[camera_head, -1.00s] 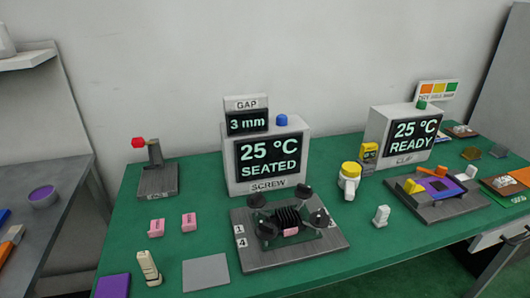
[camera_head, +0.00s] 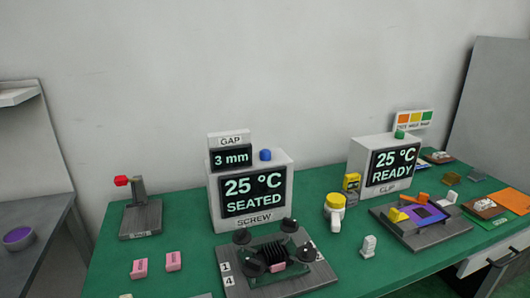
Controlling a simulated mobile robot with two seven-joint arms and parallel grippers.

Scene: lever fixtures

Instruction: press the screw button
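The SCREW box (camera_head: 249,190) stands at the middle back of the green table. Its screen reads 25 °C and SEATED. A blue button (camera_head: 265,154) sits on top of the box, beside the GAP display (camera_head: 231,155), which reads 3 mm. In front is a grey plate (camera_head: 313,279) bearing a dark finned block (camera_head: 277,254), with black knobs at its corners and a pink piece (camera_head: 278,267) at its front. Neither of my grippers is in view.
A lever with a red knob (camera_head: 121,181) stands at left. The CLIP box (camera_head: 385,166) with a green button (camera_head: 399,134) stands at right, behind a fixture with a purple part. A yellow-capped white bottle (camera_head: 335,211) stands between. Pink blocks (camera_head: 139,268) lie front left.

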